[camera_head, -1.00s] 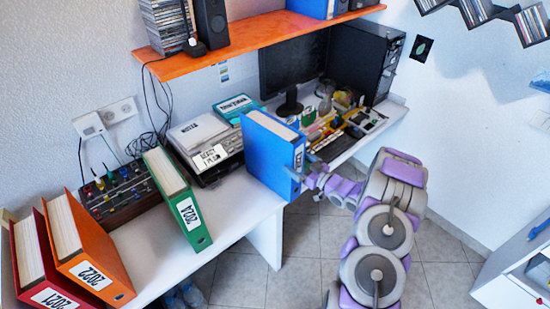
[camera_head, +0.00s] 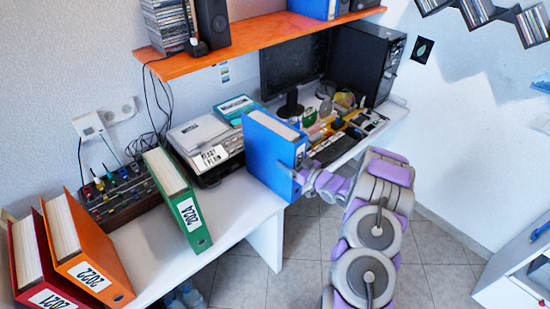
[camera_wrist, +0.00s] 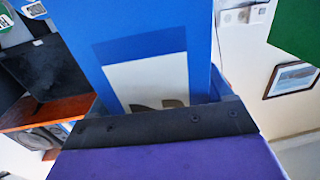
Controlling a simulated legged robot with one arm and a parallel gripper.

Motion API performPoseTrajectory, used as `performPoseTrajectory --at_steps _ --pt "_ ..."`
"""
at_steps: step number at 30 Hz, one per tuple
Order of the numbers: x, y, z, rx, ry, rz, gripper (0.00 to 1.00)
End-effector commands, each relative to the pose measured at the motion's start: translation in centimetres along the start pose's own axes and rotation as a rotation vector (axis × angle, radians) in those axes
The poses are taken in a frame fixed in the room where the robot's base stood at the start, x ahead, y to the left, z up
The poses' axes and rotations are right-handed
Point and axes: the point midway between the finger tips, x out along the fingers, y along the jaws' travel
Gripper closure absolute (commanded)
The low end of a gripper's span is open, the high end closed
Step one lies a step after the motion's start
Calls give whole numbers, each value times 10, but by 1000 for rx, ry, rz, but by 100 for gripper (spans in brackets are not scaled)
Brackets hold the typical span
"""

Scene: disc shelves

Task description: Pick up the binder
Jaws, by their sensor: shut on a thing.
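A blue binder (camera_head: 268,160) stands upright on the white desk, in the middle of the head view. My gripper (camera_head: 300,178) is at the binder's right, spine side and is shut on it. In the wrist view the blue binder (camera_wrist: 150,30) fills the centre, with its pale label (camera_wrist: 148,80) facing the camera. The dark edge of my gripper (camera_wrist: 165,122) covers the binder's lower part there, and the fingertips are mostly hidden.
A green binder (camera_head: 180,200), an orange binder (camera_head: 88,250) and a red binder (camera_head: 35,268) stand to the left on the white desk (camera_head: 235,205). A printer-like device (camera_head: 205,145) is just behind the blue binder. An orange shelf (camera_head: 250,42) hangs above.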

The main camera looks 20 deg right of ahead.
Motion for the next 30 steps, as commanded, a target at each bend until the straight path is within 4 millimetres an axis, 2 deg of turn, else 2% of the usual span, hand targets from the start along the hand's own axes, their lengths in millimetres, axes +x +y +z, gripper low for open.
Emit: performPoseTrajectory --at_steps 2,15,23,30 --pt "0 0 -1 -1 2 0 47" --pt "-2 4 -2 1 6 1 89" --pt "-1 2 -4 -2 6 0 89" --pt "-1 2 -24 -3 8 0 89"
